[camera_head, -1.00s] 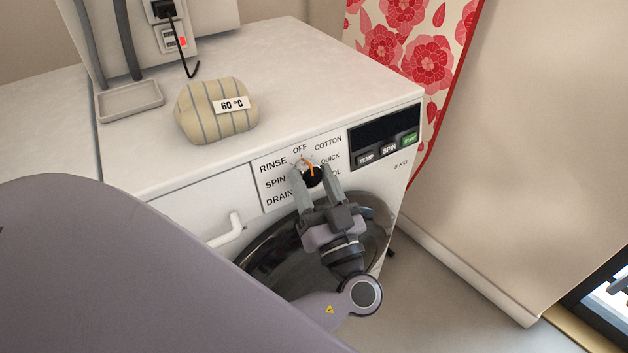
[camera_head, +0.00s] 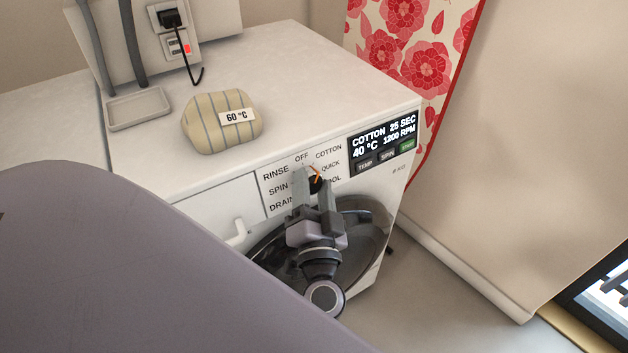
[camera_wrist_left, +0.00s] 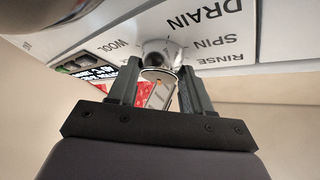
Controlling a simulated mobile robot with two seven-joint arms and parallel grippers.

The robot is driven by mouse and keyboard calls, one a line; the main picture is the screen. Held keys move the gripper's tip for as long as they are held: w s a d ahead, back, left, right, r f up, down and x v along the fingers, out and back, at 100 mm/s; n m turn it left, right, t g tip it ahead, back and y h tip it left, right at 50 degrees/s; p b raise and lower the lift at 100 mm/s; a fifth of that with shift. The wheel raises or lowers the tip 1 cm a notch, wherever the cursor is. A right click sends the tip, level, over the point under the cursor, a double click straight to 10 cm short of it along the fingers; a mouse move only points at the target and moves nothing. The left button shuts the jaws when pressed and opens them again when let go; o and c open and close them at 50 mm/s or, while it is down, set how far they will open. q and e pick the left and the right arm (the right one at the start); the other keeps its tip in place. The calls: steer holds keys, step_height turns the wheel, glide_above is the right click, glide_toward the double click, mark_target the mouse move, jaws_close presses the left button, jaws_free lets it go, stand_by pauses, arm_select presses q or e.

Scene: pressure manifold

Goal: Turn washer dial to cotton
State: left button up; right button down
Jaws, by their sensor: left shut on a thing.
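The orange mark is small and partly covered, near the upper side of the knob. The COTTON label (camera_head: 328,150) is up and right of the dial. The display (camera_head: 384,137) is lit and reads COTTON, 25 SEC, 40 °C, 1200 RPM. The left wrist view shows the dial (camera_wrist_left: 160,55) between the fingers.
A round dark door (camera_head: 365,225) lies below the panel, behind my gripper. TEMP, SPIN and green buttons (camera_head: 407,145) sit under the display. A striped pouch labelled 60 °C (camera_head: 205,122) and a shallow tray (camera_head: 138,121) lie on top. A floral cloth (camera_head: 420,60) hangs behind.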

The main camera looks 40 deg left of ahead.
arm_select(q)
steer(key=shift+r+m+h+p, duration=0.2)
steer(key=shift+m+h+p, duration=0.8)
steer(key=shift+m, duration=0.5)
arm_select(e)
steer(key=shift+r, duration=1.35)
steer(key=shift+s+f, duration=0.1)
steer(key=shift+f, duration=0.1)
arm_select(q)
steer(key=o, duration=1)
steer(key=shift+a+f, duration=0.1)
steer(key=shift+o, duration=0.2)
arm_select(e)
steer(key=shift+d, duration=0.1)
steer(key=shift+s+f, duration=0.1)
steer(key=shift+s, duration=0.05)
